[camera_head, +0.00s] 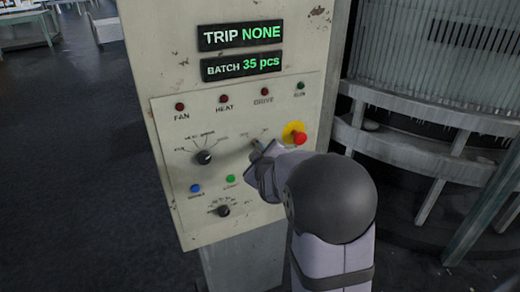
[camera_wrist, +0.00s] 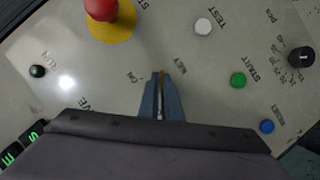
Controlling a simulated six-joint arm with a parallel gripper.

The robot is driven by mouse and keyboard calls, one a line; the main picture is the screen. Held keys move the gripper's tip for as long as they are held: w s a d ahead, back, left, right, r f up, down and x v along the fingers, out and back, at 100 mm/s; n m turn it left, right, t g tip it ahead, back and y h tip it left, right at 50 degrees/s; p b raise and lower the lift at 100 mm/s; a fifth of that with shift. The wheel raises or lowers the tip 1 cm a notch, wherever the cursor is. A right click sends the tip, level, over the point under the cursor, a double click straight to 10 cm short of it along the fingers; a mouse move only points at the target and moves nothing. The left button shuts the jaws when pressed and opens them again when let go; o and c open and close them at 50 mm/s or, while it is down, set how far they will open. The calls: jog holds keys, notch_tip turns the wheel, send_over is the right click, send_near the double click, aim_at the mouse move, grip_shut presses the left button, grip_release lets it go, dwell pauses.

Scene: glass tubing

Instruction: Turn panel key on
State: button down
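The control panel (camera_head: 172,130) is a worn cream cabinet face with lamps, knobs and buttons. In the wrist view the panel key (camera_wrist: 161,77) shows as a thin brass edge between my fingers, below the emergency stop in that picture. The label KEY is beside it on the right, and a short label that seems to read ON is on its left. My gripper (camera_wrist: 161,95) has its two fingers close together on either side of the key. In the head view my gripper (camera_head: 259,147) is at the panel, and my arm hides most of the key.
The red emergency stop (camera_head: 299,138) on its yellow base is close to my gripper. A black selector knob (camera_head: 204,157) is to the left, with a blue button (camera_head: 195,188), a green button (camera_head: 230,179) and a lower knob (camera_head: 223,211). Displays read TRIP NONE and BATCH 35 pcs.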

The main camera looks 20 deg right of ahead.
jog(key=shift+r+m, duration=0.1)
jog(key=shift+m, duration=0.2)
jog(key=m+y+p, duration=0.2)
jog(key=m+p, duration=0.2)
jog(key=m+y+p, duration=0.3)
jog(key=m+p, duration=0.1)
jog(key=d+m+y+p, duration=0.1)
jog(key=m+y+p, duration=0.2)
jog(key=p, duration=0.1)
jog(key=shift+m, duration=0.4)
dwell(0.4)
dwell(0.4)
jog(key=c, duration=2)
grip_release()
